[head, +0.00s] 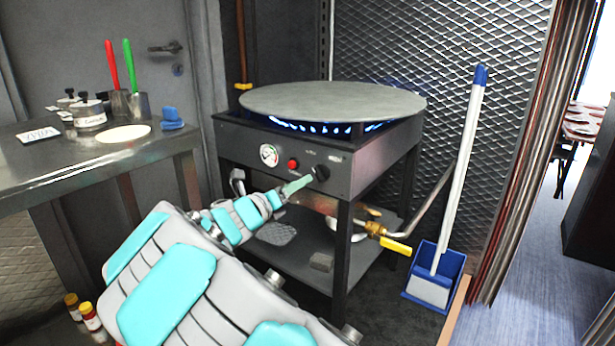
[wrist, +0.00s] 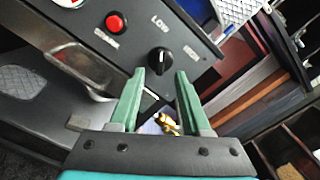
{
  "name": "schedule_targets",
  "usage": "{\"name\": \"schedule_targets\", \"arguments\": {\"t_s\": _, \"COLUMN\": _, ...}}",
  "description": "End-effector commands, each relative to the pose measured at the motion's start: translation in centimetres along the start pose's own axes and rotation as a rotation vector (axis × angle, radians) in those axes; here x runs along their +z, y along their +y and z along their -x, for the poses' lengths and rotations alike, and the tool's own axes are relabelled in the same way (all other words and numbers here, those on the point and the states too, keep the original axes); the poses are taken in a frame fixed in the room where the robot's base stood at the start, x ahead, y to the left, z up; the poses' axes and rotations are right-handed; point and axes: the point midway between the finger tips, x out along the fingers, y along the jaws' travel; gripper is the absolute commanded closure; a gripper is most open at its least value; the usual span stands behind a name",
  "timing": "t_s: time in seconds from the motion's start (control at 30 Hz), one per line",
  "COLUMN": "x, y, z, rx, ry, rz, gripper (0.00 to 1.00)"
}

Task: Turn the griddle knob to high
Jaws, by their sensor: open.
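The griddle is a round grey plate (head: 330,101) on a black stand, with blue flames under it. Its black knob (head: 320,173) is at the right of the front panel (head: 262,148). In the wrist view the knob (wrist: 159,61) has a white pointer mark and sits just beyond and between the fingertips. My gripper (wrist: 166,76) is open, with its two green fingers apart and nothing held. In the head view my gripper (head: 305,181) reaches up to the panel beside the knob. Whether a finger touches the knob I cannot tell.
A red button (head: 293,164) and a round gauge (head: 269,155) are left of the knob. A yellow-handled gas valve (head: 396,246) is below right. A blue dustpan (head: 436,277) stands right. A metal table (head: 70,181) with utensils is left.

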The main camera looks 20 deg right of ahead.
Motion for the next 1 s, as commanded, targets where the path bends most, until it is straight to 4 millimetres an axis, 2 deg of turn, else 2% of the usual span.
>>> {"name": "schedule_targets", "arguments": {"t_s": 0.1, "x": -0.2, "y": -0.1, "z": -2.1, "rx": -0.003, "ry": 0.004, "rz": 0.0, "gripper": 0.53}}
{"name": "schedule_targets", "arguments": {"t_s": 0.33, "x": -0.2, "y": -0.1, "z": -5.2, "rx": -0.001, "ry": 0.005, "rz": -0.003, "gripper": 0.53}}
{"name": "schedule_targets", "arguments": {"t_s": 0.5, "x": -0.1, "y": -0.1, "z": -6.1, "rx": -0.001, "ry": 0.003, "rz": -0.004, "gripper": 0.53}}
{"name": "schedule_targets", "arguments": {"t_s": 0.77, "x": -0.1, "y": -0.1, "z": -6.2, "rx": -0.001, "ry": 0.003, "rz": -0.004, "gripper": 0.53}}
{"name": "schedule_targets", "arguments": {"t_s": 1.0, "x": -0.1, "y": -0.1, "z": -6.2, "rx": -0.001, "ry": 0.003, "rz": -0.004, "gripper": 0.78}}
